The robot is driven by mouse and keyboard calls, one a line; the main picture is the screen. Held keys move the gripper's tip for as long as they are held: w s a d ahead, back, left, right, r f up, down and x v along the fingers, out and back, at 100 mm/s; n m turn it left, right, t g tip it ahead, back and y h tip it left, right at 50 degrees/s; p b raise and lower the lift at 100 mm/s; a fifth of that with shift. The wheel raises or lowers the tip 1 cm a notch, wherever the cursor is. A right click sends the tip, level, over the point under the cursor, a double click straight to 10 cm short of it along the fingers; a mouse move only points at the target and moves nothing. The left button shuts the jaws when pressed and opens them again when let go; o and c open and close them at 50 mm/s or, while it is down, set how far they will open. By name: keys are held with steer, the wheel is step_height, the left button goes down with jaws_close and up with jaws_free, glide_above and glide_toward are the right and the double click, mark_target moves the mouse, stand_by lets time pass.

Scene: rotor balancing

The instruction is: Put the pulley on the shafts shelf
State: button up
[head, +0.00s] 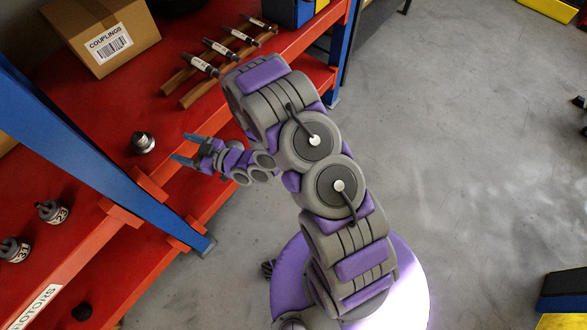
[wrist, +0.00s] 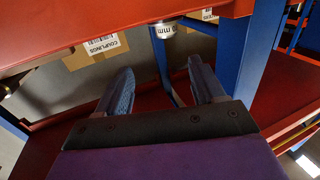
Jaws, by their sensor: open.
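A small silvery round part (head: 143,143), which looks like the pulley, sits on the red shelf (head: 105,115) in the head view. In the wrist view a silvery part with a white "mm" label (wrist: 167,30) shows at the top, beyond the fingertips, and seems to be the same part. My gripper (head: 183,148) is open and empty, a short way to the right of it, with its fingers pointing towards it. In the wrist view both fingers (wrist: 158,82) are apart with nothing between them. Several labelled shafts (head: 220,50) lie on wooden rails on the red shelf.
A cardboard box marked COUPLINGS (head: 100,35) stands on the shelf at the back left. A blue upright (head: 100,145) crosses in front of the shelving. The grey floor at right is mostly clear.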

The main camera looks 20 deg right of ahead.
steer(key=w+d+r+m+g+h, duration=0.15)
steer(key=d+r+h, duration=0.3)
steer(key=d, duration=0.45)
steer(key=w+d+r+m+g+h, duration=0.1)
steer(key=w+d+r+g+h, duration=0.15)
steer(key=d+h, duration=0.5)
steer(key=s+d+r+m+g+h, duration=0.2)
steer(key=s+d+r+m, duration=0.1)
steer(key=s+d+r, duration=0.55)
steer(key=s+r+m+g, duration=0.2)
steer(key=s+r+g, duration=0.1)
steer(key=s, duration=1.2)
steer(key=s+d+r+m+g, duration=0.1)
steer(key=s+r+g, duration=0.3)
steer(key=s, duration=1.1)
steer(key=shift+s+d+r+m, duration=0.15)
steer(key=shift+s+r+m, duration=0.2)
steer(key=shift+m, duration=0.4)
steer(key=shift+w, duration=0.1)
